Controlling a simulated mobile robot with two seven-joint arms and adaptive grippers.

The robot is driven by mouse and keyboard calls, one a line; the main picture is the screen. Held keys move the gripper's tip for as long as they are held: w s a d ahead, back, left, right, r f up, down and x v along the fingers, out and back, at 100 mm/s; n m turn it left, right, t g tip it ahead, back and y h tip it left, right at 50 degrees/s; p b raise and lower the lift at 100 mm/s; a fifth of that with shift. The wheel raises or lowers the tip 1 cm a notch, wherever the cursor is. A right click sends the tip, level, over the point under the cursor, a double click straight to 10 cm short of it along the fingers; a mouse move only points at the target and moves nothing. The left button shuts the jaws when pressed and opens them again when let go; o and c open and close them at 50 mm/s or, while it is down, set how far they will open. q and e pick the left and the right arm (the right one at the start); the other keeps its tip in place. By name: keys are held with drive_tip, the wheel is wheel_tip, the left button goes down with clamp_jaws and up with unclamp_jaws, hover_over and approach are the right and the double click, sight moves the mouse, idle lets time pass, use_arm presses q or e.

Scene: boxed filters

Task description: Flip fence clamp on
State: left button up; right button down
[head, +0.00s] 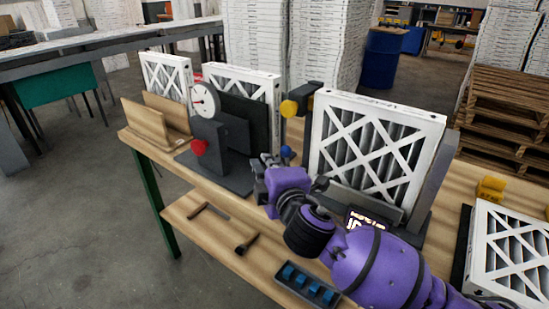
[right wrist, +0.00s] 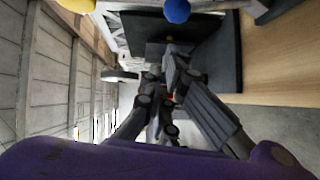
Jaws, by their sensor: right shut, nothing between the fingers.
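No label marks the fence clamp, so I cannot tell which part it is. A dark fixture (head: 235,135) on the bench carries a red knob (head: 199,147) on its front. To its right are a yellow knob (head: 289,107) on a dark bracket and a blue knob (head: 286,151) lower down. My right gripper (head: 258,168) is shut and empty, in front of the fixture's right side and right of the red knob.
A round dial gauge (head: 203,101) stands above the fixture. White-framed pleated filters stand behind it and at the right (head: 375,150). A lower shelf (head: 215,232) holds dark tools and a tray with blue pieces (head: 306,284). A yellow block (head: 490,189) sits at right.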

use_arm(q)
drive_tip(key=shift+w+d+r, duration=0.15)
drive_tip(key=shift+w+r, duration=0.2)
drive_tip(key=shift+w, duration=0.25)
use_arm(e)
drive_tip(key=shift+w+d+f, duration=0.1)
drive_tip(key=shift+w+d, duration=0.35)
drive_tip(key=shift+w, duration=0.2)
drive_tip(key=shift+w+d+f, duration=0.1)
drive_tip(key=shift+w+d, duration=0.3)
drive_tip(key=shift+w, duration=0.2)
use_arm(q)
drive_tip(key=shift+d+r+p, duration=0.2)
drive_tip(key=shift+r+p, duration=0.8)
drive_tip(key=shift+p, duration=0.2)
use_arm(e)
drive_tip(key=w+d+r, duration=0.2)
drive_tip(key=w, duration=0.1)
drive_tip(key=shift+w+d, duration=0.1)
drive_tip(key=shift+d, duration=0.05)
use_arm(q)
drive_tip(key=shift+r, duration=0.1)
